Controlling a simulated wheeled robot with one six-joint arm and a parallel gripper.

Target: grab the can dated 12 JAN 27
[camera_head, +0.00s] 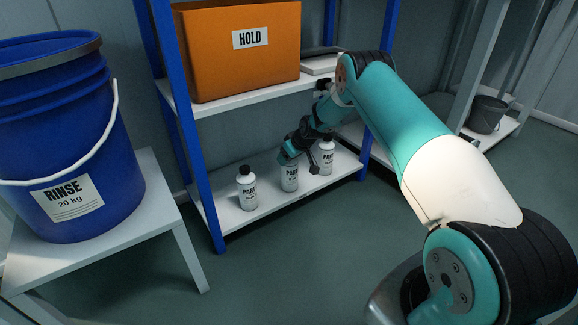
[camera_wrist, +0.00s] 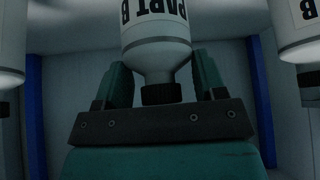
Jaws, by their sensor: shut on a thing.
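Three white cans with black "PART" lettering are in a row on the lower shelf. They are the left can (camera_head: 247,190), the middle can (camera_head: 290,178) and the right can (camera_head: 326,158). My gripper (camera_head: 289,160) comes down on the middle can and is shut on it. In the wrist view the fingers sit on both sides of the middle can (camera_wrist: 155,40) near its black cap (camera_wrist: 161,93), and its label reads "PART B". Its base appears to be at shelf level. No date is legible on any can.
The lower shelf (camera_head: 226,223) has blue posts (camera_head: 196,150) and an upper shelf holding an orange HOLD box (camera_head: 240,60). A blue RINSE bucket (camera_head: 60,130) stands on a white stand (camera_head: 160,215) at left. A dark bucket (camera_head: 486,115) stands far right.

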